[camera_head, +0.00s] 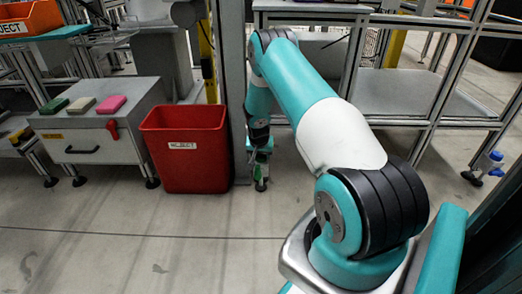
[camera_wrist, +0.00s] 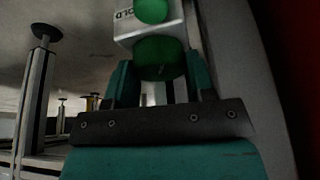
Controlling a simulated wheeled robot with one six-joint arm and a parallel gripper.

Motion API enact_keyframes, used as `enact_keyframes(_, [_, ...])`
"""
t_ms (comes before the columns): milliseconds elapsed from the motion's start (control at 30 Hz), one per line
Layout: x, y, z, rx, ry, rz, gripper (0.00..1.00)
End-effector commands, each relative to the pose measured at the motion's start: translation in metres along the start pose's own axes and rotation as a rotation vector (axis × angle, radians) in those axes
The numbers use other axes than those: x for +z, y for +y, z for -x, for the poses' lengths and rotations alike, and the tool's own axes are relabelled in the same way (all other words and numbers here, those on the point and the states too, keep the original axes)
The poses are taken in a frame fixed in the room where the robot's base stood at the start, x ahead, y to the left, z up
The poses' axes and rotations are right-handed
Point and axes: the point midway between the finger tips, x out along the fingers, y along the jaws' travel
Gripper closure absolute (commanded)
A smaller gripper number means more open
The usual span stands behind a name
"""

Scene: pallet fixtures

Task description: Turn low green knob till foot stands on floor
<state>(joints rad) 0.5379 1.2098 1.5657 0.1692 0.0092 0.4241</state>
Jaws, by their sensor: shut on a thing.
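My gripper (camera_wrist: 161,76) is low down beside the grey post in the head view (camera_head: 260,148), with its fingers pointing down. In the wrist view its two teal fingers are closed on the sides of a dark green round knob (camera_wrist: 160,52). A second, brighter green round part (camera_wrist: 152,10) shows beyond it, on a pale block (camera_wrist: 145,31) with partly cut-off lettering. In the head view a bit of green (camera_head: 257,171) shows under the gripper, with a small dark foot (camera_head: 261,186) below it. I cannot tell whether that foot touches the floor.
A red bin (camera_head: 185,150) stands close to the left of the gripper. A grey cabinet (camera_head: 98,130) with coloured blocks on top is farther left. The front floor is clear.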

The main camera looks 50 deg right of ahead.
Motion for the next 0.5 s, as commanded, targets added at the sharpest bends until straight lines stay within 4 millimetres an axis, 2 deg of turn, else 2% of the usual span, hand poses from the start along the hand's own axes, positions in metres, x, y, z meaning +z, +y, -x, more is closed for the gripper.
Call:
enact_keyframes(200, [-0.0001,0.0003,0.0012,0.046,-0.001,-0.104,0.74])
enact_keyframes(500, [0.0,0.001,0.0,0.072,-0.001,-0.168,0.74])
